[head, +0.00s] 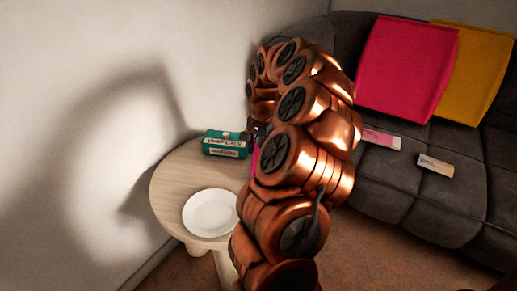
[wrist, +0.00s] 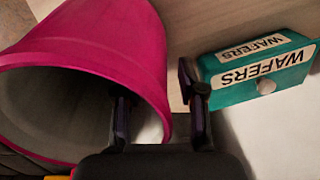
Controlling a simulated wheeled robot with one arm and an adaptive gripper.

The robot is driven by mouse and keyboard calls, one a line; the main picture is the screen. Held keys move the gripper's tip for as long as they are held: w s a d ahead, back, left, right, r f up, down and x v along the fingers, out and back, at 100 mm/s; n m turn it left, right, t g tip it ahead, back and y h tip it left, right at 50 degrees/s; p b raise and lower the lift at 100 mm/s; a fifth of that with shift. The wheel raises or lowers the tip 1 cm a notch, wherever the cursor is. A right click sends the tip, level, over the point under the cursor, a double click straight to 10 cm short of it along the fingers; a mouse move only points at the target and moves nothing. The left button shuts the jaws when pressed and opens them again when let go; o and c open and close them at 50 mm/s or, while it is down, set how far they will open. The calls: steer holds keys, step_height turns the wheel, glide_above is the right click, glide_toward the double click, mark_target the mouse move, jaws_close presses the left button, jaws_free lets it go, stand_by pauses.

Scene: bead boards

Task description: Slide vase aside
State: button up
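The vase is bright pink with a pale grey inside, and its wide open mouth faces the camera in the wrist view (wrist: 100,40). In the head view only a thin pink strip of it (head: 255,158) shows beside my arm, which hides the rest. My gripper (wrist: 158,105) is open. Its left finger is over the vase's mouth, and its right finger is outside the wall, with the rim between them. A gap shows between the right finger and the vase wall. In the head view my gripper is mostly hidden by the arm.
A teal wafers box (head: 225,145) stands at the back of the round wooden table (head: 172,180), close to my right finger in the wrist view (wrist: 255,75). A white plate (head: 210,212) lies at the table's front. A grey sofa (head: 400,190) is at the right.

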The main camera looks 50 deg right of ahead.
steer(key=shift+r, duration=0.1)
step_height(320, 180, up, 12)
steer(key=shift+s, duration=0.45)
steer(key=shift+d, duration=0.1)
stand_by(0.4)
steer(key=a+r+n+p, duration=0.4)
steer(key=a+r+p, duration=0.35)
steer(key=a, duration=0.45)
steer(key=a+r+n+p, duration=0.5)
steer(key=a+r+p, duration=0.25)
steer(key=a, duration=0.45)
steer(key=s+a+r+n+g+p, duration=0.1)
steer(key=s+a+r+n+p, duration=0.2)
steer(key=s+a+p, duration=0.4)
steer(key=s+a+r+n+g+p, duration=0.1)
steer(key=s+a+r+n+p, duration=0.2)
steer(key=s, duration=1.1)
steer(key=a+r+p, duration=0.2)
steer(key=a+p, duration=0.2)
steer(key=p, duration=0.1)
steer(key=shift+s+n+g, duration=0.15)
steer(key=shift+n+g, duration=0.15)
steer(key=shift+g, duration=0.1)
